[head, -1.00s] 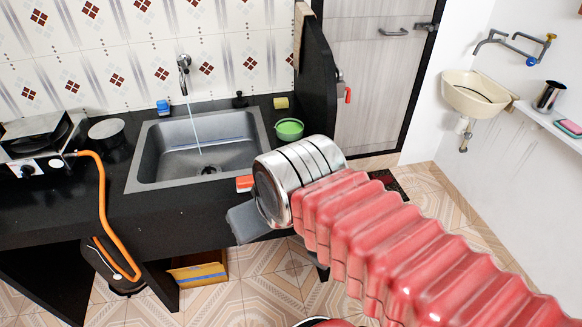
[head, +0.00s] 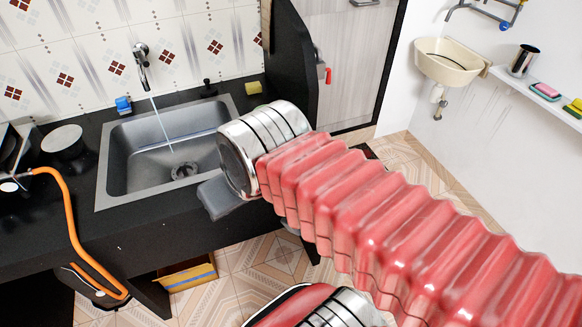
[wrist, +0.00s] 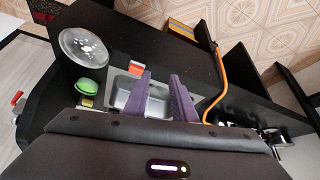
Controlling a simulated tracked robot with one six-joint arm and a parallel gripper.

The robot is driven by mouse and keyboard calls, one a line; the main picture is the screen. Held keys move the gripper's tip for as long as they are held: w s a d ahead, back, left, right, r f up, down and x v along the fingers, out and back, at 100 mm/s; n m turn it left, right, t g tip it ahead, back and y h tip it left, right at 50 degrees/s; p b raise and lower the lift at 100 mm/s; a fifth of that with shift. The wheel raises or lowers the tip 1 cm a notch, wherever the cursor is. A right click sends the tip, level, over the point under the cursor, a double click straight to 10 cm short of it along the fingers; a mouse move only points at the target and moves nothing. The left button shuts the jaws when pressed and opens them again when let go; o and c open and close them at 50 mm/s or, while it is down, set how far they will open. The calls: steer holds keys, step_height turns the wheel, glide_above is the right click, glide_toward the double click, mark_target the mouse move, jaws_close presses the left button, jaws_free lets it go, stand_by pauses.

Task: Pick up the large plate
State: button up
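A large round, silvery plate (wrist: 84,48) shows in the wrist view, at the upper left on the black counter. I take it to be the large plate. In the head view I cannot make it out; my arm covers the counter right of the sink. My gripper (wrist: 160,80) shows in the wrist view as two purple fingers, apart with nothing between them. They appear over the sink, to the right of the plate and apart from it. In the head view the fingers cannot be made out.
The sink (head: 112,180) has its tap (head: 141,62) running. A green bowl (wrist: 92,84) and an orange-and-white sponge (wrist: 135,68) sit near the plate. An orange hose (head: 70,225) hangs over the counter's front edge. A black upright panel (head: 296,60) stands at the counter's right end.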

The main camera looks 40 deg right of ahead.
steer(key=shift+w+d, duration=0.1)
steer(key=w+d+f+m+g+y, duration=0.1)
steer(key=w+d+f+m, duration=0.1)
steer(key=d+f+m, duration=0.35)
steer(key=w+d+f+m+y, duration=0.1)
steer(key=w+d+f+m, duration=0.15)
steer(key=d, duration=0.65)
steer(key=s+d+f+m+t, duration=0.1)
steer(key=d+f+m, duration=0.2)
steer(key=d, duration=0.6)
steer(key=s+d+f+m+t, duration=0.1)
steer(key=d+m, duration=0.3)
steer(key=d, duration=0.5)
steer(key=shift+s+f, duration=0.75)
steer(key=shift+f, duration=0.15)
steer(key=shift+a, duration=0.1)
steer(key=x, duration=0.8)
steer(key=shift+w+f, duration=0.2)
steer(key=shift+w, duration=0.15)
steer(key=shift+f, duration=0.1)
